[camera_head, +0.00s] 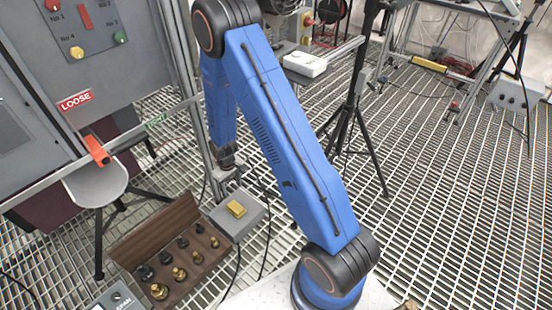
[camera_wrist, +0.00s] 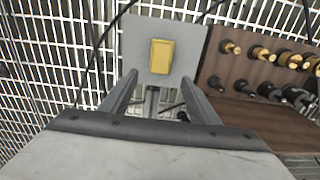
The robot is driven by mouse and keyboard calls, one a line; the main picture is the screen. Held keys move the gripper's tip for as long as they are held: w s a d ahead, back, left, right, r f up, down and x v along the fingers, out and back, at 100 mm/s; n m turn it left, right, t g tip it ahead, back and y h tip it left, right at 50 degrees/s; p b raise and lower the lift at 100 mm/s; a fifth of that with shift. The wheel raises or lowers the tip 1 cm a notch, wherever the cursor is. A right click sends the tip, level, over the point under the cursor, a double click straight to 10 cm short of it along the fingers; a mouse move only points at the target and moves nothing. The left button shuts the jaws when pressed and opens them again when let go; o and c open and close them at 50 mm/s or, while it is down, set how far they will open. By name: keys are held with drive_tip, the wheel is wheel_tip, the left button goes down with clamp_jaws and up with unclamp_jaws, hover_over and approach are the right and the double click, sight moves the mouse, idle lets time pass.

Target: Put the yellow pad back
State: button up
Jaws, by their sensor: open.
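The yellow pad (camera_head: 236,209) is a small rounded block on top of a grey box (camera_head: 246,222), beside the wooden case. In the wrist view the pad (camera_wrist: 161,56) lies on the flat grey plate of the box (camera_wrist: 190,36), just beyond my fingertips. My gripper (camera_head: 228,172) points down near the box, partly hidden by my arm's end. In the wrist view my gripper (camera_wrist: 160,80) is open, with its two fingers apart and nothing between them. The pad appears untouched; the exact gap to it is hard to tell.
An open wooden case (camera_head: 172,259) with several brass and black pieces stands left of the box. A grey control panel (camera_head: 110,60) with coloured knobs and a red LOOSE label rises behind. A black tripod (camera_head: 350,120) stands right of my arm. Metal grating lies around.

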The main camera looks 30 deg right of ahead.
drive_tip(key=s+d+r+m+t, duration=0.1)
drive_tip(key=s+r, duration=0.2)
drive_tip(key=r, duration=0.8)
drive_tip(key=s+d+r, duration=0.2)
drive_tip(key=s+r, duration=0.1)
drive_tip(key=r, duration=0.8)
drive_tip(key=s+d+r+m+t, duration=0.1)
drive_tip(key=s+r, duration=0.2)
drive_tip(key=r, duration=0.8)
drive_tip(key=s+d+r+t, duration=0.1)
drive_tip(key=s+r, duration=0.4)
drive_tip(key=s, duration=0.3)
drive_tip(key=s+d+r+m, duration=0.1)
drive_tip(key=s+r, duration=0.4)
drive_tip(key=s, duration=0.3)
drive_tip(key=s+r+t, duration=0.1)
drive_tip(key=s+r, duration=0.3)
drive_tip(key=s, duration=0.4)
drive_tip(key=shift+s+d+r+t, duration=0.3)
drive_tip(key=shift+d+r, duration=0.1)
drive_tip(key=shift+c, duration=0.7)
